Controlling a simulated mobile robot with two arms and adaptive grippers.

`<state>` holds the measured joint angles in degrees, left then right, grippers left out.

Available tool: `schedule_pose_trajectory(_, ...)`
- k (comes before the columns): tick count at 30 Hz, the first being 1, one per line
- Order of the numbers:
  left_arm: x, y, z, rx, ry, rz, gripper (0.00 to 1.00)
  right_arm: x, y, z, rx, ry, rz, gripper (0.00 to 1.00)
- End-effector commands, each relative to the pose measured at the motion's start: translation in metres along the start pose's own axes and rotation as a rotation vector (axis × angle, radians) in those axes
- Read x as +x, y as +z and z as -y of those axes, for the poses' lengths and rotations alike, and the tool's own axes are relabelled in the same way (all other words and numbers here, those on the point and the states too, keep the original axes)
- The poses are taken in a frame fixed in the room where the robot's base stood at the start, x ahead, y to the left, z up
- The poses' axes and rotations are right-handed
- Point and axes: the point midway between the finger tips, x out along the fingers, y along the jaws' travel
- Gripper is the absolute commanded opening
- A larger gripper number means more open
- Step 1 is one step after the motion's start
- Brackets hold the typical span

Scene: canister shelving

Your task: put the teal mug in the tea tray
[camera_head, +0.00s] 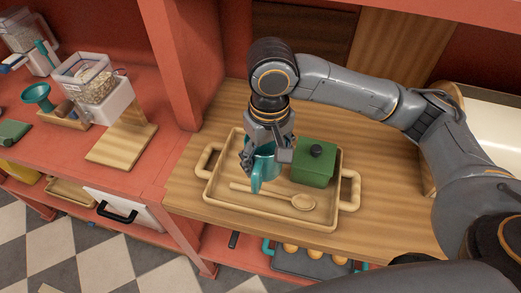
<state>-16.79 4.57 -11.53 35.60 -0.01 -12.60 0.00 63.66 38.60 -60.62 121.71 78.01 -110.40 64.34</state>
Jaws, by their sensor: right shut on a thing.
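The teal mug (265,172) is in the grip of my right gripper (262,158), which comes down from above and is shut on it. The mug is inside the outline of the wooden tea tray (222,197), left of its middle. I cannot tell whether the mug's base touches the tray floor. The fingers hide part of the mug's rim. A green lidded box (312,165) with a dark knob stands in the tray, right of the mug. A wooden spoon (290,198) lies along the tray's front. My left gripper is not in view.
The tray stands on a wooden counter (190,190). A red post (174,60) rises to its left. On the red shelf at left are a clear canister (92,80), a teal funnel (37,94) and a wooden board (122,143). A rack of orange-topped items (290,248) sits below the counter.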

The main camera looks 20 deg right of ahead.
Motion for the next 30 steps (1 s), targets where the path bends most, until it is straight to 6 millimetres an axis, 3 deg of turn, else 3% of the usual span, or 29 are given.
schedule_pose_trajectory(3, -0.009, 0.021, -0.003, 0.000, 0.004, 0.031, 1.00, 0.011, -0.029, -0.009, 0.007, 0.002, 0.002, 0.21)
schedule_pose_trajectory(6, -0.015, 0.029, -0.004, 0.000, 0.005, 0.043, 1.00, 0.022, -0.053, -0.015, 0.005, 0.002, 0.001, 0.21)
schedule_pose_trajectory(12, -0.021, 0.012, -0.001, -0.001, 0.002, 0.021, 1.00, 0.060, -0.083, -0.023, 0.003, 0.001, 0.001, 0.21)
schedule_pose_trajectory(18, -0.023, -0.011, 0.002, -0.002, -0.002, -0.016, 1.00, 0.077, -0.096, -0.026, 0.000, -0.001, -0.001, 0.21)
schedule_pose_trajectory(30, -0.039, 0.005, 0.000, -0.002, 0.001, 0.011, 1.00, 0.114, -0.101, -0.028, -0.001, 0.001, -0.004, 0.21)
